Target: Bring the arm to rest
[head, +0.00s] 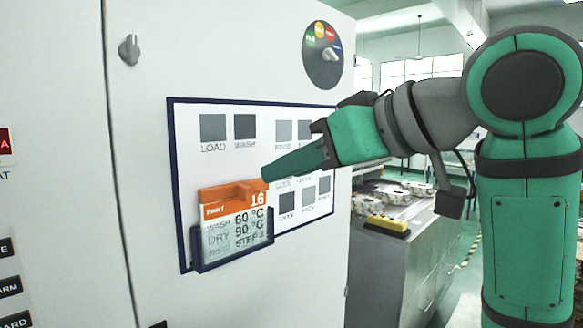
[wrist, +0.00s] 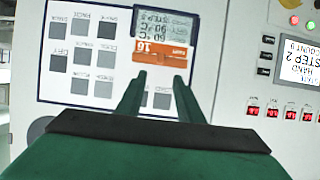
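My gripper (wrist: 160,78) reaches toward the panel board on the white cabinet; its two fingers stand apart with nothing between them in the wrist view. In the head view the green fingers (head: 272,172) end close to the orange top of a card (head: 222,208) marked 16. The card sits upright in a dark blue holder (head: 232,255) at the board's lower left. In the wrist view the card (wrist: 160,52) appears upside down just beyond the fingertips. I cannot tell whether the fingertips touch its orange tab.
The board (head: 188,140) carries several grey labelled squares. A display (wrist: 300,62) and red indicators (wrist: 290,112) are on the panel in the wrist view.

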